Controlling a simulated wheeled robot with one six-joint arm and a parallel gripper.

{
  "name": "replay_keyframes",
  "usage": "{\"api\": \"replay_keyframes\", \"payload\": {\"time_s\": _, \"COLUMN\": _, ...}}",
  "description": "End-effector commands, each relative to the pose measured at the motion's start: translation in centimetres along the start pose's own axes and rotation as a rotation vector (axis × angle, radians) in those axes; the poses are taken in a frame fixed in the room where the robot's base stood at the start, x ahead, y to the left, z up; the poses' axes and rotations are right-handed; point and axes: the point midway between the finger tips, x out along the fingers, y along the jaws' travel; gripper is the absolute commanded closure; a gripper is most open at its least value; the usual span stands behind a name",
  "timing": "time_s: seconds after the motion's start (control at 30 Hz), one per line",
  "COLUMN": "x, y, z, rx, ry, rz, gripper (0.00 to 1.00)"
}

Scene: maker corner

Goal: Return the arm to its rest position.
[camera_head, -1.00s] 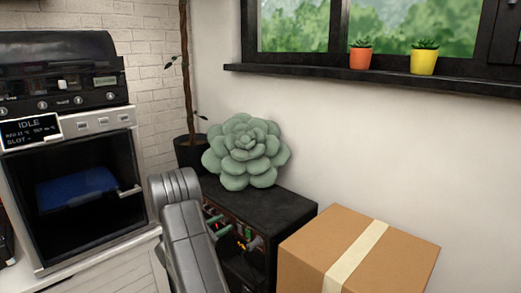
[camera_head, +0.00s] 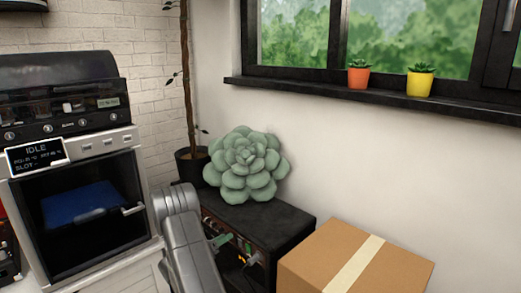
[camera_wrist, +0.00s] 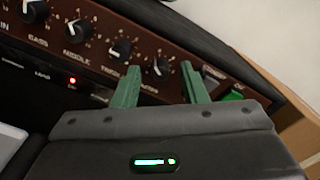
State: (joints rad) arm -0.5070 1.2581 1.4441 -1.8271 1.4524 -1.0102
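My arm (camera_head: 188,245) reaches up from the bottom edge in the head view, and its grey links hide most of my gripper. My gripper (camera_wrist: 156,56) shows two green fingers in the wrist view, standing apart with nothing held between them. Behind the fingers is the brown, knobbed front panel of a black amplifier (camera_wrist: 82,52). I cannot tell whether the fingers touch the panel. In the head view the green fingers show small beside the arm, in front of the black amplifier (camera_head: 275,222).
A cardboard box (camera_head: 325,262) stands right of the amplifier. A green succulent cushion (camera_head: 245,165) sits on the amplifier. An oven-like machine (camera_head: 75,185) with a blue slab inside stands left. Two small potted plants (camera_head: 358,77) stand on the windowsill (camera_head: 300,84).

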Motion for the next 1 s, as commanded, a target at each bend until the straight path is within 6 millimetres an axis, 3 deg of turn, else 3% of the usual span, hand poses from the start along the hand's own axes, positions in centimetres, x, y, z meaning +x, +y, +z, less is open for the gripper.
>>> {"api": "replay_keyframes", "payload": {"time_s": 0.5, "x": 0.00, "y": -0.10, "z": 0.13, "rx": -0.394, "ry": 0.000, "rz": 0.000, "gripper": 0.61}}
{"api": "replay_keyframes", "payload": {"time_s": 1.0, "x": -0.01, "y": -0.03, "z": 0.01, "rx": -0.448, "ry": 0.000, "rz": 0.000, "gripper": 0.61}}
